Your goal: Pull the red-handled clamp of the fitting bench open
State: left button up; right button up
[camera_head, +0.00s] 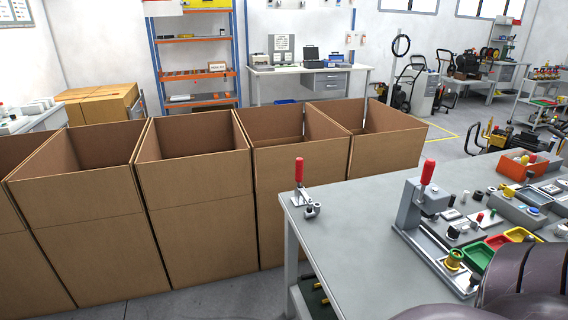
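A small toggle clamp with an upright red handle (299,171) stands at the far left corner of the grey bench (345,225). Its metal base and arm (307,203) sit on the bench top. A second upright red handle (428,172) rises from a grey block fixture (428,197) further right on the same bench. I cannot tell from the picture which of the two is the task's clamp. Neither of my grippers shows. A dark, rounded part that looks like my own arm fills the bottom right corner and hides some of the bench.
Several tall open cardboard boxes (195,185) stand left of and behind the bench. The right side of the bench holds green (478,258), red and yellow trays, an orange bin (522,167) and small parts. The bench top between the two red handles is clear.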

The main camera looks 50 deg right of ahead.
aim_at(299, 178)
jog(key=i+j+z, duration=0.15)
jog(key=i+z, duration=0.25)
jog(key=i+j+z, duration=0.4)
jog(key=i, duration=0.15)
jog(key=i+j+z, duration=0.2)
jog(key=z, duration=0.2)
jog(key=i+j+z, duration=0.25)
jog(key=z, duration=0.15)
jog(key=i+j+z, duration=0.15)
jog(key=j+z, duration=0.25)
jog(key=i+j+z, duration=0.15)
jog(key=j+z, duration=1.1)
jog(key=i+l, duration=0.05)
